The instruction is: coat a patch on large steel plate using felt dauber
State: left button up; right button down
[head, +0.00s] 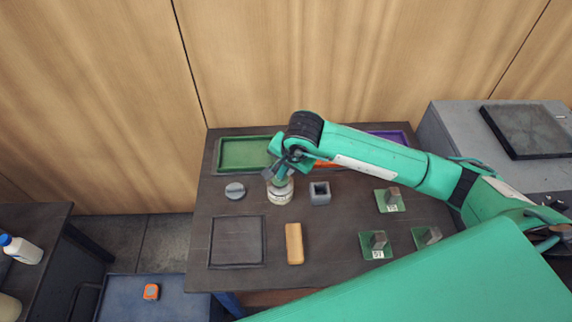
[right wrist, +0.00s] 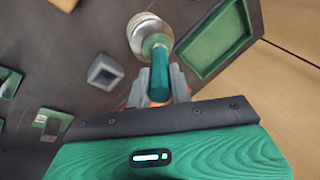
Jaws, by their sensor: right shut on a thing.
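My right gripper (head: 273,175) is at the jar on the dark table, shut on the teal handle of the felt dauber (right wrist: 160,72). In the right wrist view my right gripper (right wrist: 158,88) grips the handle from both sides. The dauber's far end is at the mouth of the glass jar (head: 281,193); the jar also shows in the right wrist view (right wrist: 138,33). I cannot tell how deep the felt end sits. A dark square plate (head: 237,241) lies at the table's front left; a thicker dark slab (head: 525,130) lies on the grey cabinet. I cannot tell which is the steel plate. My left gripper is out of view.
A round grey lid (head: 235,190) lies left of the jar, a grey square holder (head: 320,193) right of it. A wooden block (head: 294,243) lies in front. A green tray (head: 245,153) is behind. Several green bases with metal blocks (head: 389,200) stand at the right.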

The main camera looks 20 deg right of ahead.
jog(key=shift+s+f+b, duration=0.15)
jog(key=shift+f+b, duration=0.05)
jog(key=shift+b, duration=0.3)
dwell(1.8)
notch_tip(320, 180, up, 2)
jog(key=shift+r+p, duration=0.1)
jog(key=shift+p, duration=0.25)
jog(key=shift+r+p, duration=0.7)
jog(key=shift+r, duration=1.85)
jog(key=s+d+r+n+g+y+b, duration=0.1)
jog(key=s+d+r+n+g+y, duration=0.1)
jog(key=n, duration=0.8)
jog(key=shift+s+d+r+y, duration=0.3)
jog(key=shift+s+d+r, duration=0.6)
jog(key=shift+r, duration=0.55)
